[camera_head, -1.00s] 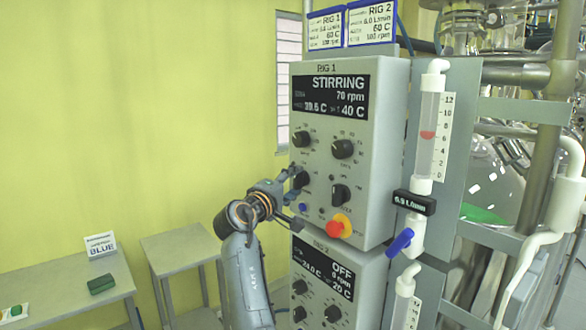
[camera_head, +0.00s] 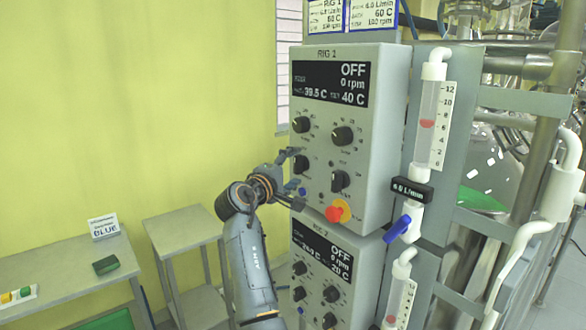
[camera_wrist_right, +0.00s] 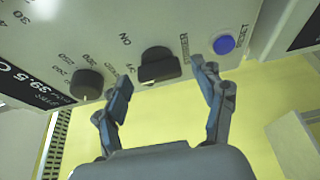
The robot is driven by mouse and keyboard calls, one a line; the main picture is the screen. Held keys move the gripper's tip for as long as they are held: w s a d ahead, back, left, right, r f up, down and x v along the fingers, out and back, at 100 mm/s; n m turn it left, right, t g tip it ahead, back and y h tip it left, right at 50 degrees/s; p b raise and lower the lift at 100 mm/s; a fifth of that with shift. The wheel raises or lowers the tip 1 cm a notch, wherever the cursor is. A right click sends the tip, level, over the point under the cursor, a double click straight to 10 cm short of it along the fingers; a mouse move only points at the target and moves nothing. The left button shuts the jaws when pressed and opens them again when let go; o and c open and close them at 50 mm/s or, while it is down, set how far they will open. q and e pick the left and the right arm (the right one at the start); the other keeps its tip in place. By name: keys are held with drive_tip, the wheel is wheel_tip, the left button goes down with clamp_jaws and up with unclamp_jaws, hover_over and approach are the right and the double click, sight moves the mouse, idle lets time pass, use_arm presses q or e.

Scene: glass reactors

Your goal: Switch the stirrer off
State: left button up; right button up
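The RIG 1 control box (camera_head: 384,140) faces me, and its display (camera_head: 330,84) reads OFF, 0 rpm, 39.5 C and 40 C. My right gripper (camera_head: 287,172) is at the left edge of the panel, by the lower left black knob (camera_head: 301,163). In the right wrist view this knob (camera_wrist_right: 158,66) lies between the two fingers of the gripper (camera_wrist_right: 164,84), with a gap on both sides. The gripper is open and holds nothing. A blue button (camera_wrist_right: 224,44) is close to one fingertip. My left gripper is not in view.
A red button (camera_head: 334,213) on a yellow base and other knobs (camera_head: 343,136) are on the same panel. The RIG 2 box (camera_head: 340,290) is below, also reading OFF. A flow meter (camera_head: 432,125) with a blue valve handle (camera_head: 398,229) stands right. Tables stand left.

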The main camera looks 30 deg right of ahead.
drive_tip(key=v, duration=0.7)
drive_tip(key=shift+a, duration=0.3)
drive_tip(key=shift+s, duration=0.1)
